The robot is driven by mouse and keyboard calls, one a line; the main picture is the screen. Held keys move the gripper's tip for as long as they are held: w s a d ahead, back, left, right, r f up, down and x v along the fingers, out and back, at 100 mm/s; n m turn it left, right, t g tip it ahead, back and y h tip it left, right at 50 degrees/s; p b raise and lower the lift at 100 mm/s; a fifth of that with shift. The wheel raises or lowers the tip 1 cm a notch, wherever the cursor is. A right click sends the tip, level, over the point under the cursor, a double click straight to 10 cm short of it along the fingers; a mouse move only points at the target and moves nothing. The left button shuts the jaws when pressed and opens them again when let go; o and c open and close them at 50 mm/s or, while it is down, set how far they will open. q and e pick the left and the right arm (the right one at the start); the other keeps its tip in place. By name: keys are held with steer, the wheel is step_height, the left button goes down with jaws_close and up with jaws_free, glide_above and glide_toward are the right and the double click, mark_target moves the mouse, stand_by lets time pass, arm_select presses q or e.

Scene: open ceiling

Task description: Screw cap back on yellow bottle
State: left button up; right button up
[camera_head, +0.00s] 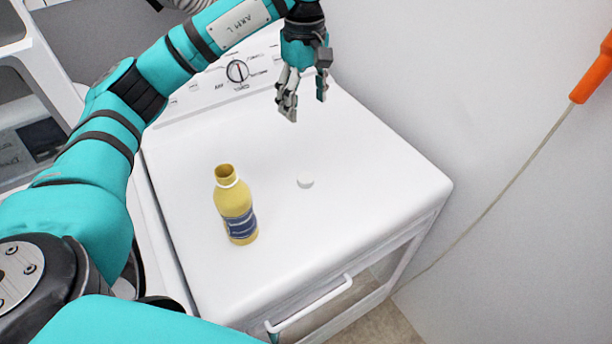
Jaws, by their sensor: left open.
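The yellow bottle (236,208) stands upright and uncapped on the white appliance top, left of the middle. It has a blue label, and its open neck faces up. The small white cap (305,182) lies on the same surface, to the right of the bottle and apart from it. My left gripper (304,108) is open and empty. It points down above the back of the appliance top, beyond the cap and the bottle. My right gripper is not in view.
The white appliance (350,160) has a control panel with a dial (237,71) at the back and a front handle (310,304). A wall closes in on the right, with an orange object (592,75) and a cord. The top around the bottle and cap is clear.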

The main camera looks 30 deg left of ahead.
arm_select(q)
step_height(320, 180, down, 6)
steer(key=b, duration=0.5)
steer(key=shift+w+r, duration=0.1)
steer(key=shift+r, duration=0.1)
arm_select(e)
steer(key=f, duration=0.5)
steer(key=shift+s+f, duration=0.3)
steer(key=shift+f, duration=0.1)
arm_select(q)
steer(key=p, duration=0.3)
glide_above(305, 179)
step_height(305, 179, down, 11)
steer(key=shift+f, duration=0.65)
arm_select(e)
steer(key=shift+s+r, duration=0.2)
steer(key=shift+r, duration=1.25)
